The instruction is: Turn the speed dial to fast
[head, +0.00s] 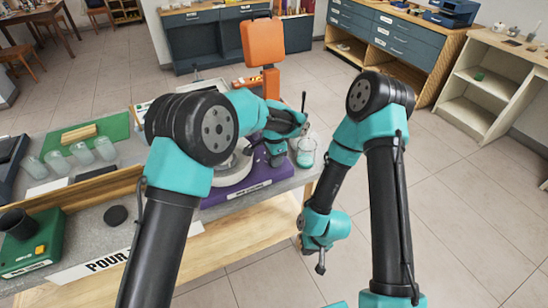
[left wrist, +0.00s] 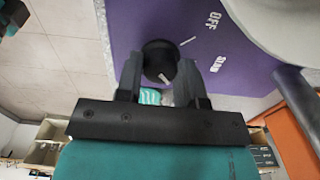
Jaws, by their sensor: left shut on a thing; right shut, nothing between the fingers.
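The purple machine base (head: 232,192) sits at the table's right end, with a pale round part on top. In the left wrist view its purple panel (left wrist: 225,70) shows the printed words OFF and what looks like SLOW, and a white tick mark. The black speed dial (left wrist: 157,58) stands on that panel. My left gripper (left wrist: 166,85) is shut on the dial, with a finger on each side; in the head view it is low over the base (head: 275,160). The dial's pointer direction and any FAST label cannot be made out. My right gripper (head: 320,268) is shut and empty, hanging beside the table.
A glass beaker (head: 306,153) with teal contents stands close to my left gripper. An orange upright part (head: 262,42) rises behind the base. Several jars (head: 80,153) and a green box (head: 32,248) are at left. Open floor lies at right.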

